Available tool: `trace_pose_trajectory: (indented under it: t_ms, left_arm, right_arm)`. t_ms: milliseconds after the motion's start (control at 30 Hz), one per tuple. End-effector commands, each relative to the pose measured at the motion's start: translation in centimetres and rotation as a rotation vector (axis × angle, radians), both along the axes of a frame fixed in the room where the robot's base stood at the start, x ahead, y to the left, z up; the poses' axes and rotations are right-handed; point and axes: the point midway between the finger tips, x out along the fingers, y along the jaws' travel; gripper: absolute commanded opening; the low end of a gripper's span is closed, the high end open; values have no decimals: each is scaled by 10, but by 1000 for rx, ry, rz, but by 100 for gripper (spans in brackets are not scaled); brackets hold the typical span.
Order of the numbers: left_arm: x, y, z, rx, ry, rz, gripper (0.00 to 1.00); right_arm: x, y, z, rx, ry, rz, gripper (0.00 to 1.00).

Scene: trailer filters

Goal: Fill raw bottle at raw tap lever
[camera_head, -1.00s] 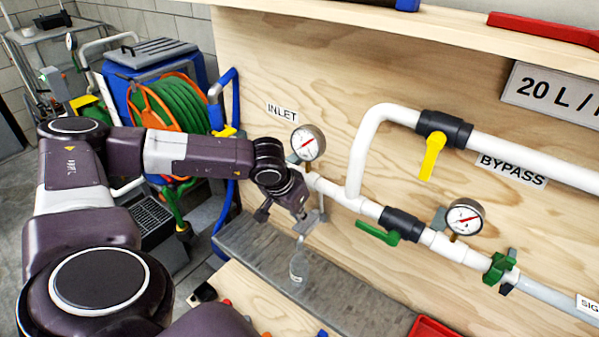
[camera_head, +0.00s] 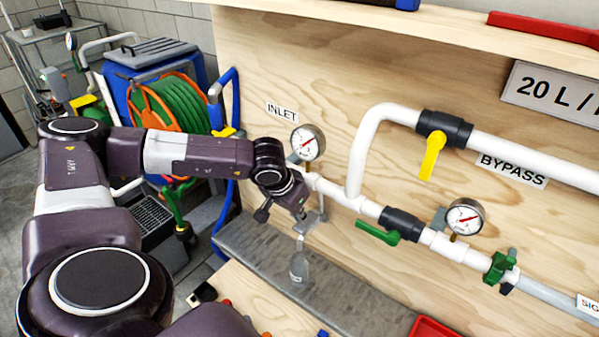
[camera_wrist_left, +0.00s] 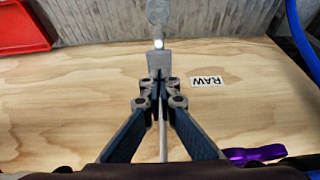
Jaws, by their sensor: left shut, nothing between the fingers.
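The raw bottle (camera_head: 299,266) stands upright on the grey ledge under the tap spout, and grey, murky contents show in it. In the left wrist view its top part (camera_wrist_left: 159,12) shows at the upper edge. The grey raw tap (camera_wrist_left: 160,60) is just beyond my left gripper's fingertips. My left gripper (camera_head: 301,213) is shut and empty, close against the tap; it also shows in the left wrist view (camera_wrist_left: 160,82). The fingers partly hide the tap, so I cannot tell the lever's exact position or contact. My right gripper is out of view.
An inverted RAW label (camera_wrist_left: 206,81) is beside the tap. A purple handle (camera_wrist_left: 255,153) is near my wrist. The inlet gauge (camera_head: 308,142) and white pipes are close by. A red tray (camera_head: 434,327) lies to the right. The grey ledge (camera_head: 350,305) is clear right of the bottle.

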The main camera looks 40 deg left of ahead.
Motion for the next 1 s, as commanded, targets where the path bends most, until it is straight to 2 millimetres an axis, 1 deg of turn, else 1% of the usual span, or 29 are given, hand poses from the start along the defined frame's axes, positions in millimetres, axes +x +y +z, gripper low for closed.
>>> trace_pose_trajectory:
  t_ms: [433,1000]
  left_arm:
    - [0,0,-1,0,0,0,0]
    - [0,0,-24,0,0,0,0]
  right_arm:
    - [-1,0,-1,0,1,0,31]
    - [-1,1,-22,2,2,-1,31]
